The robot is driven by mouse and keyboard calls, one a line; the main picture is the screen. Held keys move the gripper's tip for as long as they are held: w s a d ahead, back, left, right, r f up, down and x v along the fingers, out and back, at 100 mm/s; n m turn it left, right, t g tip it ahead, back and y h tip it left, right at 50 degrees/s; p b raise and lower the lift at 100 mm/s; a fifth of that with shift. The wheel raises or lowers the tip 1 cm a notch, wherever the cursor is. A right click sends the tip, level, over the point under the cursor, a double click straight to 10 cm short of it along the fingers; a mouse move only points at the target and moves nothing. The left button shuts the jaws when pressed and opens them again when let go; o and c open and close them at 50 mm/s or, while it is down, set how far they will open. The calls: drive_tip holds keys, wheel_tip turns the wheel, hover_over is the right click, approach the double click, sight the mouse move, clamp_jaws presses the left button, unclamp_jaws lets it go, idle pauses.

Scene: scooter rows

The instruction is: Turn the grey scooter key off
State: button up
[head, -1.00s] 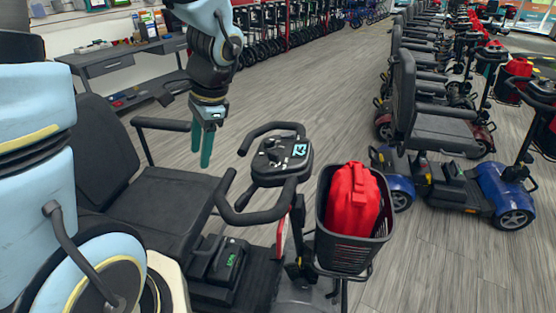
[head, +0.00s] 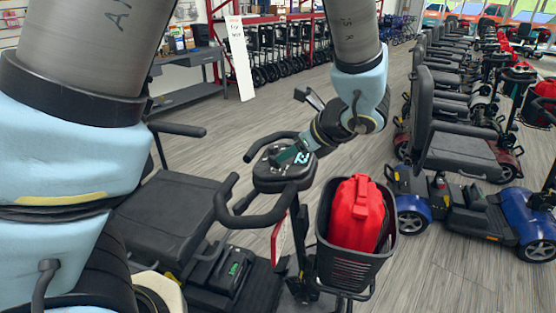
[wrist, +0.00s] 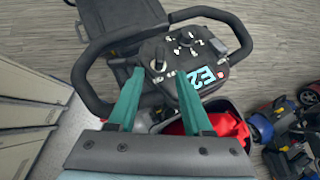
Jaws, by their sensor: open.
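The near scooter's dark console (head: 270,173) sits inside its looped black handlebar (head: 228,190); the console also shows in the wrist view (wrist: 197,50). My gripper (head: 285,156) is over the console with its green fingers apart and empty. In the wrist view, my open fingers (wrist: 155,73) point at the left part of the console. A small silvery upright piece that looks like the key (wrist: 158,60) stands just beyond and between the fingertips. I cannot tell its turn angle or whether a finger touches it. In the head view my gripper hides part of the console, and the key cannot be made out.
A black basket (head: 340,262) with a red bag (head: 357,215) hangs on the scooter's front, right of the console. The black seat (head: 170,215) is at the left. A blue scooter (head: 475,215) stands at the right. Grey floor (head: 440,280) lies open between.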

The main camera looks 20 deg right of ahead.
sight(275, 162)
drive_tip(key=x, duration=0.7)
drive_tip(key=shift+a, duration=0.1)
drive_tip(key=shift+c, duration=0.3)
clamp_jaws()
